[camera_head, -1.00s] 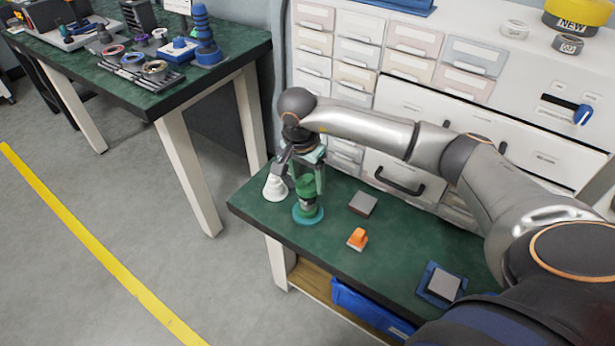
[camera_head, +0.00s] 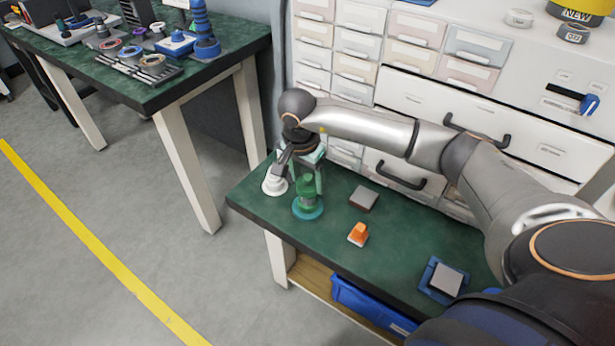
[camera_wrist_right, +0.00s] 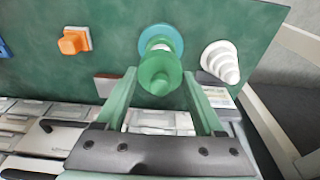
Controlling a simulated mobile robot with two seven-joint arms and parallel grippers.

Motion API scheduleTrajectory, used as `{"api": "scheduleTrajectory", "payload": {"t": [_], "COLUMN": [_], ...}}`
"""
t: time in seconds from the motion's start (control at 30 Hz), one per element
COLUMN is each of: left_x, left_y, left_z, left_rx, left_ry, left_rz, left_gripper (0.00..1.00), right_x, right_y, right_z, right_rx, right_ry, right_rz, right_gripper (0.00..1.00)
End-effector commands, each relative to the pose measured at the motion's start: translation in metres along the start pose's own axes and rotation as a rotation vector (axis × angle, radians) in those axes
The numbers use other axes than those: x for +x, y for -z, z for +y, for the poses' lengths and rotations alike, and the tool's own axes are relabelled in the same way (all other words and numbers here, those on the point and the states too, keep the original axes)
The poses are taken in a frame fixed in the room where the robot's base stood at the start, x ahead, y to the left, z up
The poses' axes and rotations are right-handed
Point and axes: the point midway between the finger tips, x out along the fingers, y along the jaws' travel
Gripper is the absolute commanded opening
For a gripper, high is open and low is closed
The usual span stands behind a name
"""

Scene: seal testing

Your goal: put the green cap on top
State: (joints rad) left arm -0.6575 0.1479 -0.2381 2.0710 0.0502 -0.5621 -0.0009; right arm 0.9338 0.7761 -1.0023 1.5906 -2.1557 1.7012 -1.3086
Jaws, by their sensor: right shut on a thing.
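The green cap (camera_head: 306,190) is held between the fingers of my right gripper (camera_head: 304,178), which points down over the near table's left end. The cap is directly above the round teal base (camera_head: 308,210) and looks very close to it or touching; I cannot tell if it is seated. In the right wrist view the cap (camera_wrist_right: 159,75) lies between the two green fingers, with the teal base (camera_wrist_right: 158,36) showing behind it. My left gripper is not in view.
A white stepped cone (camera_head: 274,184) stands close left of the gripper. A grey block (camera_head: 363,199), an orange piece (camera_head: 358,234) and a blue-framed grey block (camera_head: 442,280) lie to the right. Drawer cabinets (camera_head: 400,45) stand behind. The table's left edge is near.

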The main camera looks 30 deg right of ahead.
Motion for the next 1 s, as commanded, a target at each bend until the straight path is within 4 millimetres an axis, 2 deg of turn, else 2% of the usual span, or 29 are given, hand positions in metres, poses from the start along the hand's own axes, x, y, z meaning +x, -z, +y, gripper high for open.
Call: {"api": "scheduleTrajectory", "payload": {"t": [0.03, 0.37, 0.4, 0.63, 0.87, 1.0], "left_x": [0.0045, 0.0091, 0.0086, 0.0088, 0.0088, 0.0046], "left_y": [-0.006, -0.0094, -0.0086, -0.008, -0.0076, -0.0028], "left_z": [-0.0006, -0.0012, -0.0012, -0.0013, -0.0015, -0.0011], "left_rx": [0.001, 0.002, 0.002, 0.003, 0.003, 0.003], "left_ry": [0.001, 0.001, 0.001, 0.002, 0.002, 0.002], "left_rz": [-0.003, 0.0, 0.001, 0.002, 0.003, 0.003], "left_gripper": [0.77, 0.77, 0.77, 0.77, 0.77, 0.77], "right_x": [0.0034, 0.0114, 0.0105, 0.0106, 0.0103, 0.0023], "right_y": [-0.0003, -0.0016, -0.0014, -0.0015, -0.0016, -0.0002], "right_z": [0.0001, 0.0001, 0.0, 0.0001, 0.0001, -0.0001], "right_rx": [0.0, 0.0, 0.0, 0.0, 0.0, 0.0], "right_ry": [0.0, 0.0, 0.0, 0.0, 0.0, 0.001], "right_rz": [0.0, 0.0, 0.0, 0.0, 0.0, 0.0], "right_gripper": [0.18, 0.18, 0.73, 0.99, 1.0, 1.0]}}
